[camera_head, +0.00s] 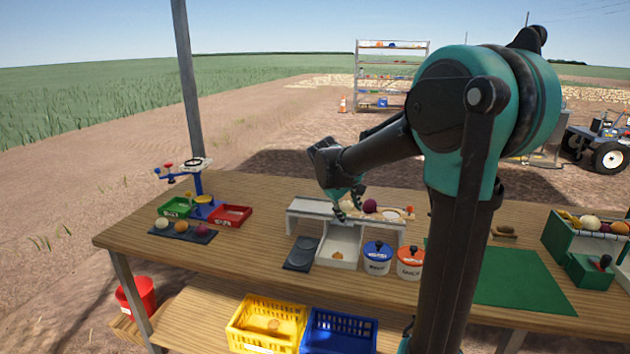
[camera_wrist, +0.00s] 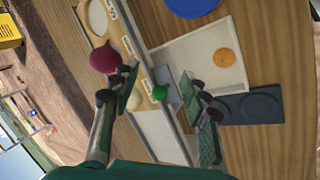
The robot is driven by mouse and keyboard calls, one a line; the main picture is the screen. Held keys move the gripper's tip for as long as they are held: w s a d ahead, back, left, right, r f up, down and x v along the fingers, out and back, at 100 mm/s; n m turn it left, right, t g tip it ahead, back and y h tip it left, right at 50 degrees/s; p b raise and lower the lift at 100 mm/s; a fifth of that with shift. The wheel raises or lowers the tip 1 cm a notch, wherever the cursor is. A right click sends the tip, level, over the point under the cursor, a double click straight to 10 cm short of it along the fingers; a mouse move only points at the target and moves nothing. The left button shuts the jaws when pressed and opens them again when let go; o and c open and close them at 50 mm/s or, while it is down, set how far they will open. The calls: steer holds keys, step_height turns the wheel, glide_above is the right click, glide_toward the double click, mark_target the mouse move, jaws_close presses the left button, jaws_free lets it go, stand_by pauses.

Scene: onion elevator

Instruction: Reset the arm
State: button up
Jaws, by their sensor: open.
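My gripper (camera_head: 347,207) hangs over the white raised stand (camera_head: 300,206) near the middle of the table. In the wrist view its two fingers (camera_wrist: 163,92) are spread apart with nothing held between them. A pale round item (camera_wrist: 133,101) is partly hidden by that finger. An orange-brown onion (camera_head: 337,256) lies in the white tray (camera_head: 346,238) below.
A dark two-part plate (camera_head: 301,254) lies left of the tray. Blue-lidded (camera_head: 377,257) and orange-lidded (camera_head: 409,262) jars stand right of it. A green mat (camera_head: 515,280) is bare. Yellow (camera_head: 265,325) and blue (camera_head: 340,333) crates sit below.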

steer(key=s+d+f+m+y, duration=0.1)
steer(key=s+f+m, duration=0.1)
steer(key=s+f, duration=0.3)
steer(key=s+f+m+y, duration=0.2)
steer(key=s+f, duration=0.2)
steer(key=s, duration=0.8)
steer(key=s+d+f+m+y, duration=0.1)
steer(key=s+f+m, duration=0.1)
steer(key=s+f, duration=0.3)
steer(key=s, duration=0.4)
steer(key=shift+d+f, duration=0.3)
steer(key=shift+f, duration=0.05)
